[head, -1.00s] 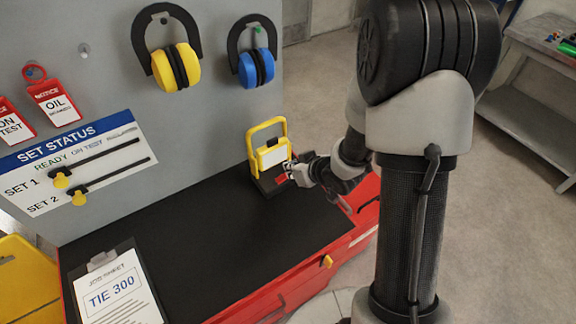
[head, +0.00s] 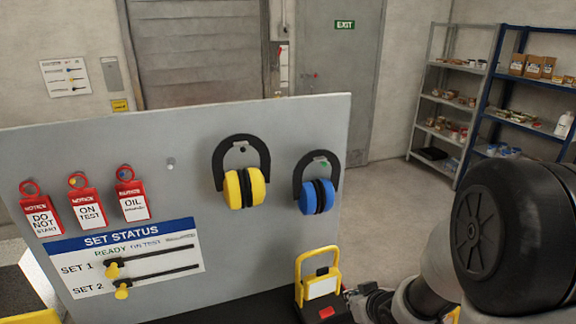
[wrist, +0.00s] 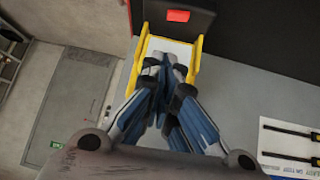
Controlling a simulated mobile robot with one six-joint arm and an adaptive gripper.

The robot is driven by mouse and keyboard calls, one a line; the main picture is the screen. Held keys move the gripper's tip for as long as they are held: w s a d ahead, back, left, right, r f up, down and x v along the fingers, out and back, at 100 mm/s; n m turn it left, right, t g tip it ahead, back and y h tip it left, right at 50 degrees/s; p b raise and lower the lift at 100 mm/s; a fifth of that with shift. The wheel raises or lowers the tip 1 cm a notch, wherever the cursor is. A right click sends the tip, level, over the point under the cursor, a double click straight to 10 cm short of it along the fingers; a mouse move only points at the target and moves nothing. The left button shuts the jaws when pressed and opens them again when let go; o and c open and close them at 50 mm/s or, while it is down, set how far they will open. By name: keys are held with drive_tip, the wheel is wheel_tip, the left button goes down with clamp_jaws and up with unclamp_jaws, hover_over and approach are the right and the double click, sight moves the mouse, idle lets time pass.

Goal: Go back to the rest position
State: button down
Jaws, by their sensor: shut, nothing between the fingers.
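My gripper (wrist: 166,75) is in the middle of the wrist view, its two fingers closed together with nothing between them. In that view it overlaps a yellow frame with a white plate (wrist: 194,66) in front of a dark box with a red patch (wrist: 178,16). In the head view the same yellow-handled item (head: 320,277) stands upright at the bottom, by the foot of the grey board. My arm reaches in from the right, and the gripper end (head: 352,300) shows only partly just right of the yellow item. I cannot tell whether they touch.
The grey board (head: 300,120) carries yellow ear defenders (head: 245,188), blue ear defenders (head: 317,196), red tags (head: 87,208) and a set status panel (head: 125,262). A black worktop (head: 240,312) lies below. Shelves (head: 450,95) stand at the back right, with open floor before them.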

drive_tip(key=s+d+r+m+g+h+b, duration=0.1)
drive_tip(key=s+d+r+m+h+b, duration=0.15)
drive_tip(key=s+r, duration=0.65)
drive_tip(key=s+a+r+g, duration=0.1)
drive_tip(key=s+a+r, duration=0.1)
drive_tip(key=s, duration=0.6)
drive_tip(key=s+a+r+g+b, duration=0.1)
drive_tip(key=s+a, duration=0.3)
drive_tip(key=s, duration=0.4)
drive_tip(key=shift+s+r+g+y, duration=0.35)
drive_tip(key=shift+r+y, duration=0.1)
drive_tip(key=shift+r, duration=0.45)
drive_tip(key=shift+a+m, duration=0.15)
drive_tip(key=shift+m, duration=0.1)
